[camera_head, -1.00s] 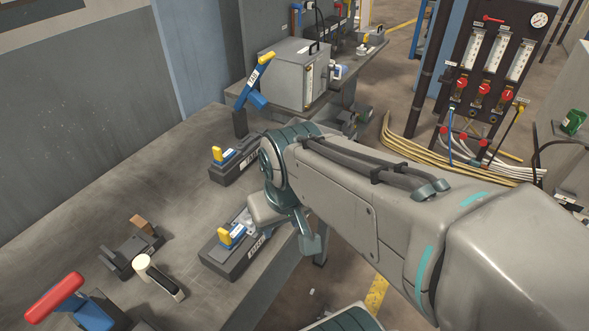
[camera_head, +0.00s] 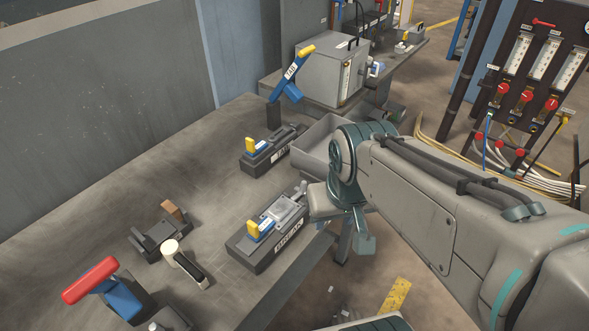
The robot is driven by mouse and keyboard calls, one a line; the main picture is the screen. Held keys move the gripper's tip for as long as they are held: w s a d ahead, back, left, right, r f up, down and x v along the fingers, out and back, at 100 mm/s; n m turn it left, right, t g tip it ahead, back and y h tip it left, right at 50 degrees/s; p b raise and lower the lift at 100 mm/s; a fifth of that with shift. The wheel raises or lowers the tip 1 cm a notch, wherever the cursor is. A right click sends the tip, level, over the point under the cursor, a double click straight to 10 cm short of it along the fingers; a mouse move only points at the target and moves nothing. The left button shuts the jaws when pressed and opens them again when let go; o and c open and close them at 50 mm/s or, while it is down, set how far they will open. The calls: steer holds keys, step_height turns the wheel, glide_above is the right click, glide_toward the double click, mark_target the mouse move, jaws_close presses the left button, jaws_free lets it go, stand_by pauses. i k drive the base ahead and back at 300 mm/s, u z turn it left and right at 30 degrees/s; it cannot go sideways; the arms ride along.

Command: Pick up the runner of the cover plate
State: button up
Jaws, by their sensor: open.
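The near dark fixture block (camera_head: 258,254) has a white label and a yellow-and-blue clamp (camera_head: 260,229). A small grey metal casting (camera_head: 287,211) lies on it, which looks like the cover plate. A narrow piece at its far right end (camera_head: 301,189) may be the runner, but it is too small to tell for sure. My gripper (camera_head: 350,222) is at the end of the wrist, just right of this fixture and apart from the casting. It is open, with nothing seen in it. The wrist hides part of it, so its fingertips are not clear.
A second fixture (camera_head: 266,160) and a grey open bin (camera_head: 318,139) stand behind. A blue lever with a yellow grip (camera_head: 291,73) rises farther back. A dark bracket (camera_head: 160,238), a cream-headed tool (camera_head: 183,262) and a red-handled lever (camera_head: 92,280) stand at left. The table's middle left is bare.

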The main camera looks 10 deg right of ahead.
mark_target(302, 190)
steer(key=k, duration=1.1)
steer(key=z, duration=0.85)
steer(key=i, duration=1.05)
steer(key=u, duration=0.55)
steer(key=i, duration=0.65)
steer(key=u, duration=0.55)
